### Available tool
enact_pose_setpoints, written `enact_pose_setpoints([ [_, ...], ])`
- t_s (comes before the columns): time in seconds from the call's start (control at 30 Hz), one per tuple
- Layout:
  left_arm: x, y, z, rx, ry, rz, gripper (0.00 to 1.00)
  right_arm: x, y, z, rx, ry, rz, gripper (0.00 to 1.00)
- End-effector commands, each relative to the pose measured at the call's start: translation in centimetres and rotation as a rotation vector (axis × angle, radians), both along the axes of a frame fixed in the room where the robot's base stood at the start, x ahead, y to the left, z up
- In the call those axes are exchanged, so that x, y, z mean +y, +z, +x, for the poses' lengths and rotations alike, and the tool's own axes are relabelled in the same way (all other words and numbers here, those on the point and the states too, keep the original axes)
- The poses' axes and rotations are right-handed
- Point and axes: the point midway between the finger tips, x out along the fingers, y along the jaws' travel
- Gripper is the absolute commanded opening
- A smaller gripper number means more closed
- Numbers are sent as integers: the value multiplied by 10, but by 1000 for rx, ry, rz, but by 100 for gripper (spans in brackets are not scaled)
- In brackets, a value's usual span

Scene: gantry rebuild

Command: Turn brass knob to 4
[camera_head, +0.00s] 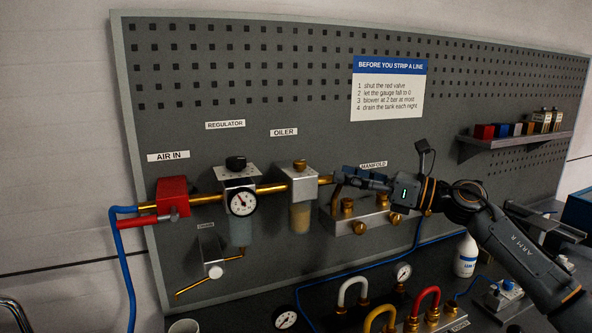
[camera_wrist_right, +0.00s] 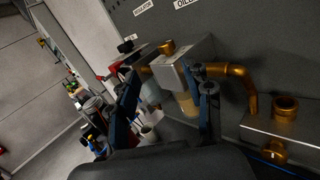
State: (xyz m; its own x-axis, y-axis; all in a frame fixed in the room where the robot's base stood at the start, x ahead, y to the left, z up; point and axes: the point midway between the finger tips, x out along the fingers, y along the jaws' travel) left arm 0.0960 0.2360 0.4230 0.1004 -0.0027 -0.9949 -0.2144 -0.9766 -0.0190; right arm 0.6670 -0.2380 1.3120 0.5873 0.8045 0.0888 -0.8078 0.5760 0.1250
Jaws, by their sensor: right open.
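The brass knob (camera_head: 299,164) sits on top of the silver oiler block (camera_head: 302,182), under the OILER label. In the right wrist view the brass knob (camera_wrist_right: 167,47) shows above the metal block (camera_wrist_right: 183,60). Its number marks are too small to read. My right gripper (camera_head: 343,177) is just right of the oiler, in front of the manifold pipe. In the wrist view its two fingers (camera_wrist_right: 168,92) are spread apart, with the oiler beyond and between them and nothing held. My left gripper is not in view.
Left of the oiler are the regulator with a black knob (camera_head: 235,163) and gauge (camera_head: 242,202), and a red valve (camera_head: 172,196). The manifold (camera_head: 362,219) lies below my right gripper. A shelf (camera_head: 520,143) holds small boxes at right. The bench below carries hoses and gauges.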

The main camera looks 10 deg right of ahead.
Motion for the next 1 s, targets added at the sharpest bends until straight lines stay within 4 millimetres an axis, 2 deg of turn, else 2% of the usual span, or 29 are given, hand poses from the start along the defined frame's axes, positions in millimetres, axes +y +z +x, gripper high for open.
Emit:
enact_pose_setpoints([
  [0.03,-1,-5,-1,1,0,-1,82,-11,3,-1,-24,-1,-61,50],
  [0.1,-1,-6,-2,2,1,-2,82,-20,5,-3,-41,3,-118,50],
  [0.27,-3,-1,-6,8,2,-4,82,-18,8,-1,-49,10,-151,50],
  [0.5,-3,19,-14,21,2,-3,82,18,11,23,-48,13,-146,50],
  [0.8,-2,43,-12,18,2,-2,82,67,10,58,-46,12,-145,50],
  [1.0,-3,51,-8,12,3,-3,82,85,8,71,-48,9,-145,50],
])
